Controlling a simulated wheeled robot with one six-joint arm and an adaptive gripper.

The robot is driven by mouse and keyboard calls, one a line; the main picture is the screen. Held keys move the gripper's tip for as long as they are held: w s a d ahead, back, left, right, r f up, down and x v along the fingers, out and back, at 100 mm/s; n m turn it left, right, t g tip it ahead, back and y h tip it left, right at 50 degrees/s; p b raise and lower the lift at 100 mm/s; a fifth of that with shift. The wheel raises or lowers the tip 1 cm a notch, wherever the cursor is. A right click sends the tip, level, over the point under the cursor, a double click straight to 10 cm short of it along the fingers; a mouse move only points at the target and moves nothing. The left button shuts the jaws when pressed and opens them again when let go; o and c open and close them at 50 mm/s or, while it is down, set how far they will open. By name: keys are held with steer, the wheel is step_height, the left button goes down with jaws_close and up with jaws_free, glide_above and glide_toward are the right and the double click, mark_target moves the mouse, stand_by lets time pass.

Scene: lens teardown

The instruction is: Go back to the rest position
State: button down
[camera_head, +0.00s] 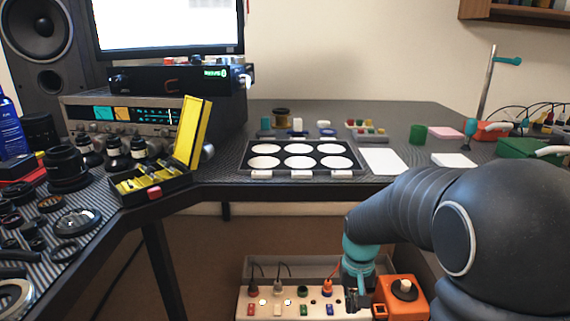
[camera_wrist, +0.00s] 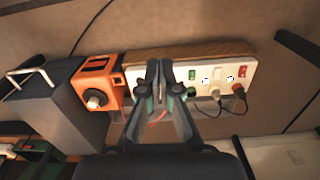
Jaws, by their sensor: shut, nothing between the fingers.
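My gripper (camera_head: 357,290) points down over the right part of a white power strip (camera_head: 290,306) in the head view. In the wrist view my gripper (camera_wrist: 158,68) is shut and empty, its fingers in front of the strip (camera_wrist: 204,77). The fingers hide part of the strip. I cannot tell whether the fingers touch the strip.
An orange box with a knob (camera_head: 403,293) sits right of my gripper; it also shows in the wrist view (camera_wrist: 97,88). The desk above holds a tray with white discs (camera_head: 298,172), an open yellow-lidded case (camera_head: 150,186) and lens parts at left. My arm fills the right side.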

steer(key=s+r+t+p, duration=0.4)
steer(key=s+r+t, duration=0.2)
steer(key=s+r, duration=1.2)
steer(key=shift+s+r+n, duration=0.15)
steer(key=shift+r+n, duration=0.25)
steer(key=shift+r, duration=0.45)
